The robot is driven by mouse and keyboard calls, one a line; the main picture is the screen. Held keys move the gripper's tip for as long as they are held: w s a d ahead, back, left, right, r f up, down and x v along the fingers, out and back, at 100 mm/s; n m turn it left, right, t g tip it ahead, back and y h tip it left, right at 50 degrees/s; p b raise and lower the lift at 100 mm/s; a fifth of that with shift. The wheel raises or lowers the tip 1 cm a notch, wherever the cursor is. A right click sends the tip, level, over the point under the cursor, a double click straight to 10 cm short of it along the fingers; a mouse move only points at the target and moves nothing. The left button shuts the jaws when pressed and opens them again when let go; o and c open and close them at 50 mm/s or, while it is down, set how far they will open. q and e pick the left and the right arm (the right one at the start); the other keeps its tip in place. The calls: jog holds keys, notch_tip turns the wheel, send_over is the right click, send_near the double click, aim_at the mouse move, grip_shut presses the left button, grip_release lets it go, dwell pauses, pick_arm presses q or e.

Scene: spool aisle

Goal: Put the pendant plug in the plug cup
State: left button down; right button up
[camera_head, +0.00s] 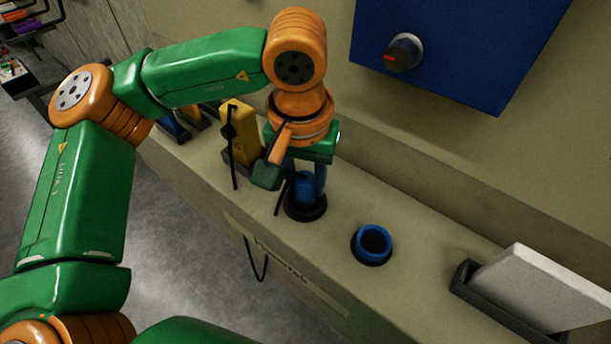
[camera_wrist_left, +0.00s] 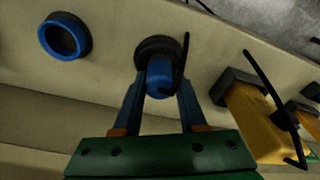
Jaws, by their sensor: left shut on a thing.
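The pendant plug (camera_head: 305,188) is a blue cylinder standing at a black ring holder (camera_head: 306,210) on the beige ledge. It also shows in the left wrist view (camera_wrist_left: 160,78), with the black ring around or just beyond its far end; I cannot tell how deep it sits. My left gripper (camera_head: 303,182) points down and is shut on the plug, one blue finger on each side in the left wrist view (camera_wrist_left: 161,92). The plug cup (camera_head: 359,242), a blue-rimmed open cup in a black collar, stands empty to the right. It is at the upper left in the left wrist view (camera_wrist_left: 45,39).
A yellow pendant box (camera_head: 242,140) with a black cable stands left of my gripper. A thin black cable loop (camera_head: 257,277) hangs over the ledge's front. A grey panel in a black holder (camera_head: 540,290) stands right. A blue wall box (camera_head: 450,45) with a knob is above.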

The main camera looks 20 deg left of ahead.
aim_at(302, 186)
pick_arm(q)
jog(key=shift+f, duration=0.25)
jog(key=shift+c, duration=2.3)
grip_release()
jog(key=shift+r, duration=0.25)
notch_tip(302, 186, up, 12)
jog(key=s+p, duration=0.1)
jog(key=p, duration=0.1)
jog(key=shift+s, duration=0.3)
